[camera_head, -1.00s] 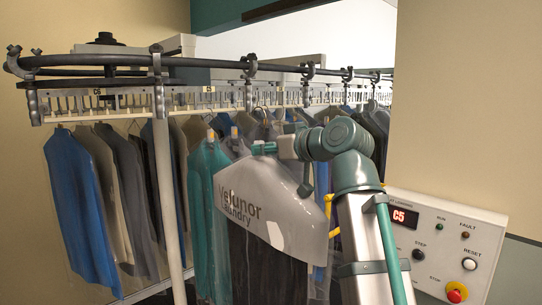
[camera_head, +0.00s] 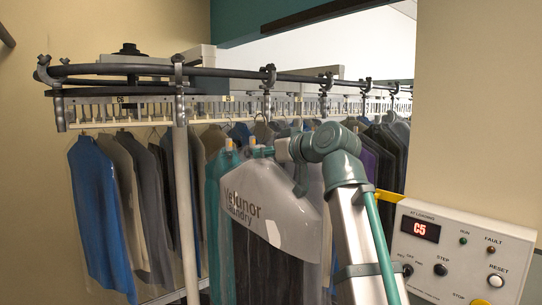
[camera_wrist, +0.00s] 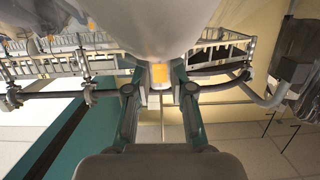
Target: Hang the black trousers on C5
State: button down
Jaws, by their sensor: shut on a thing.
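The black trousers (camera_head: 262,265) hang under a white laundry cover (camera_head: 285,215), in front of the row of hung clothes in the head view. My gripper (camera_head: 263,152) is at the top of this cover, below the rail, and its tips are small there. In the wrist view my gripper (camera_wrist: 160,78) is shut on an orange piece (camera_wrist: 160,73) at the top of the pale cover. The hanger's hook cannot be made out. A slotted rail (camera_head: 105,115) runs above; its left label reads C6 (camera_head: 122,100), and the label (camera_head: 229,98) farther right is too small to read.
Teal garments (camera_head: 215,185) hang close left of the cover. A blue garment (camera_head: 100,215) and several others hang further left. An upright post (camera_head: 187,215) stands between them. At right, a control panel (camera_head: 465,250) displays C5.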

jog(key=r+b+x, duration=0.1)
jog(key=r+x, duration=0.2)
jog(key=x, duration=1.1)
jog(key=w+r+b+x, duration=0.1)
jog(key=r+x, duration=0.1)
jog(key=x, duration=1.2)
jog(key=shift+w+a+r, duration=0.2)
jog(key=shift+w+r, duration=0.1)
jog(key=shift+r, duration=0.15)
dwell(1.2)
dwell(0.4)
jog(key=shift+w+a+r, duration=0.15)
jog(key=shift+w, duration=0.05)
dwell(0.4)
jog(key=shift+w+a+b, duration=0.15)
jog(key=shift+w+b, duration=0.05)
jog(key=shift+b, duration=0.1)
jog(key=shift+r+b+x, duration=0.2)
jog(key=shift+b+x, duration=0.05)
jog(key=shift+x, duration=0.85)
jog(key=shift+r+b+x, duration=0.25)
jog(key=shift+x, duration=0.85)
jog(key=shift+w, duration=0.1)
jog(key=shift+f+b, duration=0.3)
jog(key=shift+f, duration=0.3)
